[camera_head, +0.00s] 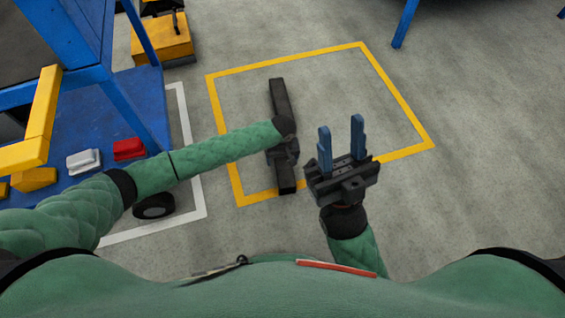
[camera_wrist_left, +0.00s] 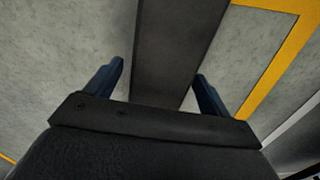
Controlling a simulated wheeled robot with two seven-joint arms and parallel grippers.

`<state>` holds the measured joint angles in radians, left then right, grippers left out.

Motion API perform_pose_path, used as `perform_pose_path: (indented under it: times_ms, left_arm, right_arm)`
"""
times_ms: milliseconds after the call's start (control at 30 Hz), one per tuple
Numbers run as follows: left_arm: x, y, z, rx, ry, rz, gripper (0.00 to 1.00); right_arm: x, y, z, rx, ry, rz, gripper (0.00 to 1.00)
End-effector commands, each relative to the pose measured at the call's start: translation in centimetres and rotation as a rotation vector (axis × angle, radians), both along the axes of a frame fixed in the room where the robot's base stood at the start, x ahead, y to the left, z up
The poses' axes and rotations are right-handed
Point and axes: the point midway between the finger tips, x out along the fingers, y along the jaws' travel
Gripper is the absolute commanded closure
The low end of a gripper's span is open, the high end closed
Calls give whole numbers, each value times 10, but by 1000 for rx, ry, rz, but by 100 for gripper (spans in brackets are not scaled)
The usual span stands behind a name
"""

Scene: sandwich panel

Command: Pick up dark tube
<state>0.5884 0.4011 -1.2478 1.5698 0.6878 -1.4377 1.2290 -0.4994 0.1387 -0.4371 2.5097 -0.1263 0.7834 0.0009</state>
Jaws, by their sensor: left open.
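The dark tube (camera_head: 280,97) is a long, dark bar inside the yellow square on the floor, running away from me in the head view. My left gripper is over its middle, and the wrist hides that part of the tube. In the left wrist view the tube (camera_wrist_left: 178,45) passes between the two blue fingers of my left gripper (camera_wrist_left: 160,85). The fingers are apart, with a gap on each side of the tube. My right gripper (camera_head: 341,137) is open and empty, to the right of the tube, its blue fingers pointing away from me.
A yellow line square (camera_head: 399,97) is painted on the grey floor. A blue cart (camera_head: 90,112) with a red box (camera_head: 129,149) and a white box (camera_head: 84,161) stands at the left. A yellow block (camera_head: 163,42) is behind it. The floor right of the square is clear.

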Motion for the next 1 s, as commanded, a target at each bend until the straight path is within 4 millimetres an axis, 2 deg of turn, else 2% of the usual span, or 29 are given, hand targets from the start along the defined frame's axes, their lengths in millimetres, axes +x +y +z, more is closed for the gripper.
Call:
perform_pose_path:
  times_ms: [167, 567, 867, 1000]
  left_arm:
    - [0, 0, 0, 0, 0, 0, 20]
    - [0, 0, 0, 0, 0, 0, 99]
    - [1, 0, 4, -1, -1, 0, 100]
    - [1, 0, 12, -1, -1, 0, 100]
  right_arm:
    - [0, 0, 1, -1, -3, 1, 64]
    - [0, 0, 2, -1, -9, 2, 64]
    - [0, 0, 3, -2, -8, 2, 64]
    - [-1, 0, 10, 2, -13, 5, 64]
